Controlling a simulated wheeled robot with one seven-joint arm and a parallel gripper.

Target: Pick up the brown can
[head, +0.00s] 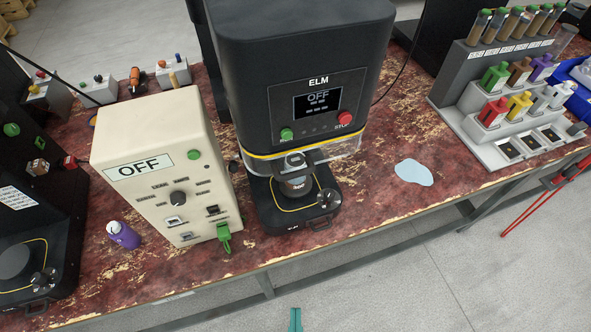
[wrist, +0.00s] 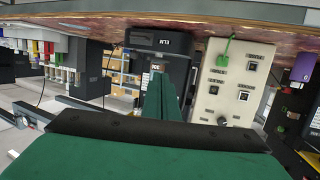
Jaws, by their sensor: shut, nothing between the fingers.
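My gripper (head: 295,318) is a green shape at the bottom of the head view, over the floor in front of the bench and well apart from the can. In the wrist view my gripper (wrist: 160,82) has its green fingers together, with nothing held.
A pale blue puddle (head: 414,172) is on the bench at right, before a grey rack (head: 465,120).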

